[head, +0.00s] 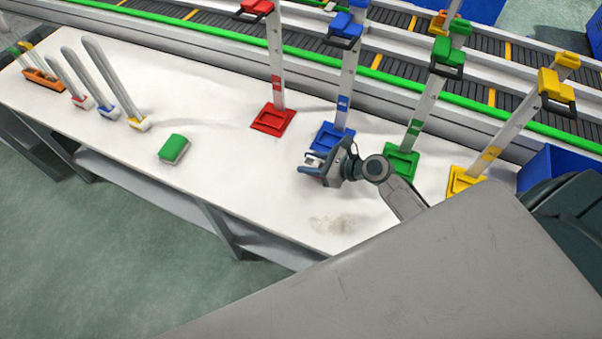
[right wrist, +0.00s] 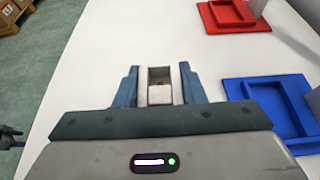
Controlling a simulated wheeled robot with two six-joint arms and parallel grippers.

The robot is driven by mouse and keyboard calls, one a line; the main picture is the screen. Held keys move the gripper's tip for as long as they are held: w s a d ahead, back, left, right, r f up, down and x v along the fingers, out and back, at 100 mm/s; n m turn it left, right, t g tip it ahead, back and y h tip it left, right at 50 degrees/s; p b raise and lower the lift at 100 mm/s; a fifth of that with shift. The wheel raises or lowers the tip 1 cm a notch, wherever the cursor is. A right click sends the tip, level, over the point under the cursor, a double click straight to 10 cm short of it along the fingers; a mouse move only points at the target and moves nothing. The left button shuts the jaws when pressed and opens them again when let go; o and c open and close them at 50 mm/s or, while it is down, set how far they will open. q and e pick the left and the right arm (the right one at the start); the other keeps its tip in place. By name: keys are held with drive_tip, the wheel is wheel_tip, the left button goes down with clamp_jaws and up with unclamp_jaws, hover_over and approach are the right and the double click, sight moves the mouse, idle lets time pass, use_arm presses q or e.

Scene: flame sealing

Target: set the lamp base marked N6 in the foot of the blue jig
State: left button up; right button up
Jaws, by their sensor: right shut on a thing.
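The blue jig has a square foot (head: 325,132) and a tall pale post topped by a blue clamp. In the right wrist view its foot (right wrist: 240,88) is at the right, with a raised rim. My right gripper (head: 312,165) is shut on a small whitish lamp base (right wrist: 159,93), which sits between the blue-grey fingers. No N6 mark is readable on it. The gripper is beside the blue foot, on its front-left side, apart from it. A dark shape at the left edge of the right wrist view looks like my left gripper (right wrist: 11,137); its jaws are unclear.
Red (head: 270,121), green (head: 399,164) and yellow (head: 464,182) jigs stand in the same row. A green-topped block (head: 173,148), several looped tubes (head: 105,75) and an orange rack (head: 43,76) are at the left. The table's middle is clear; a conveyor (head: 390,85) runs behind.

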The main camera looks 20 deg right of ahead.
sight(327, 140)
use_arm(q)
drive_tip(key=s+f+b, duration=0.2)
drive_tip(key=s, duration=0.3)
use_arm(e)
drive_tip(key=shift+w+d+f, duration=0.1)
drive_tip(key=shift+w+d, duration=0.75)
drive_tip(key=shift+d, duration=0.2)
drive_tip(key=w+d+b, duration=0.1)
drive_tip(key=d+b, duration=0.1)
drive_tip(key=w+d+b, duration=0.2)
drive_tip(key=shift+w+f, duration=0.15)
drive_tip(key=shift+w, duration=0.1)
drive_tip(key=w+d+b, duration=0.1)
drive_tip(key=b, duration=0.1)
drive_tip(key=w+d+b, duration=0.1)
drive_tip(key=shift+w+d+b, duration=0.2)
drive_tip(key=shift+d+b, duration=0.2)
drive_tip(key=shift+w+d+b, duration=0.25)
drive_tip(key=shift+b, duration=0.1)
use_arm(q)
drive_tip(key=w+f, duration=0.3)
drive_tip(key=f, duration=0.6)
drive_tip(key=shift+w+d+b, duration=0.15)
drive_tip(key=shift+w+b, duration=0.1)
drive_tip(key=shift+b, duration=0.15)
use_arm(e)
drive_tip(key=shift+w+d+r, duration=0.3)
drive_tip(key=shift+w+d, duration=0.05)
drive_tip(key=shift+d, duration=0.1)
